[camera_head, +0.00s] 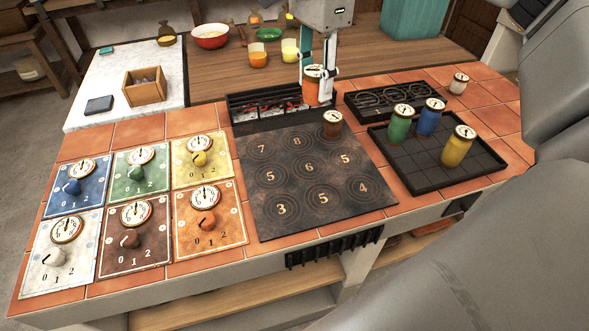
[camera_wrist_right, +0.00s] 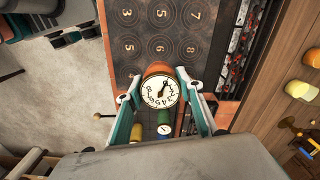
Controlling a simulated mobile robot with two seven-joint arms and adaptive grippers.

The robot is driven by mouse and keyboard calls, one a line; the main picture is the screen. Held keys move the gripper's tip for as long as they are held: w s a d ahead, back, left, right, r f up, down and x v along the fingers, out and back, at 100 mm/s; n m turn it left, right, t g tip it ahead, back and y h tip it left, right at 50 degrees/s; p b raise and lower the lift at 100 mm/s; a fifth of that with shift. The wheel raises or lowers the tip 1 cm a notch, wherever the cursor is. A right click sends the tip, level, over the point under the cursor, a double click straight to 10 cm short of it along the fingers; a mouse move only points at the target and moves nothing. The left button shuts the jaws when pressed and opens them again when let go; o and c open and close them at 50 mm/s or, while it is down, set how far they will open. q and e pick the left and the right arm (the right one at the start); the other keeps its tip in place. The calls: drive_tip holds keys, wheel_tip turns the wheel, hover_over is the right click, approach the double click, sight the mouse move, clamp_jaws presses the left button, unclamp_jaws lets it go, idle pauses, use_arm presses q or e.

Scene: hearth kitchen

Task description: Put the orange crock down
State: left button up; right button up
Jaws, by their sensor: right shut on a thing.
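The orange crock (camera_head: 311,92) has a white dial on its lid. My right gripper (camera_head: 318,72) comes down from above with teal-tipped fingers on either side of it and is shut on it. In the head view the crock shows at the right end of the ember trough; I cannot tell whether its base touches anything. In the right wrist view the crock's dial (camera_wrist_right: 160,91) faces the camera between the two fingers (camera_wrist_right: 158,82), with an orange rim showing. My left gripper is not in view.
A dark numbered plate (camera_head: 290,215) bears a brown crock (camera_head: 331,126) at its far right corner. The ember trough (camera_head: 262,105) lies behind it. Green (camera_head: 399,128), blue (camera_head: 427,122) and yellow (camera_head: 457,150) crocks stand on a black tray (camera_head: 430,181). A white crock (camera_head: 458,86) stands behind. Dial panels fill the left.

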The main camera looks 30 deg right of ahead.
drive_tip(key=shift+a, duration=0.1)
wheel_tip(320, 180, down, 15)
drive_tip(key=b, duration=0.3)
drive_tip(key=shift+f, duration=0.85)
wheel_tip(320, 180, down, 3)
drive_tip(key=shift+f+b, duration=0.2)
drive_tip(key=shift+b, duration=0.45)
drive_tip(key=shift+w, duration=0.1)
drive_tip(key=shift+r, duration=0.1)
drive_tip(key=o, duration=0.9)
drive_tip(key=shift+f, duration=0.25)
drive_tip(key=o, duration=0.4)
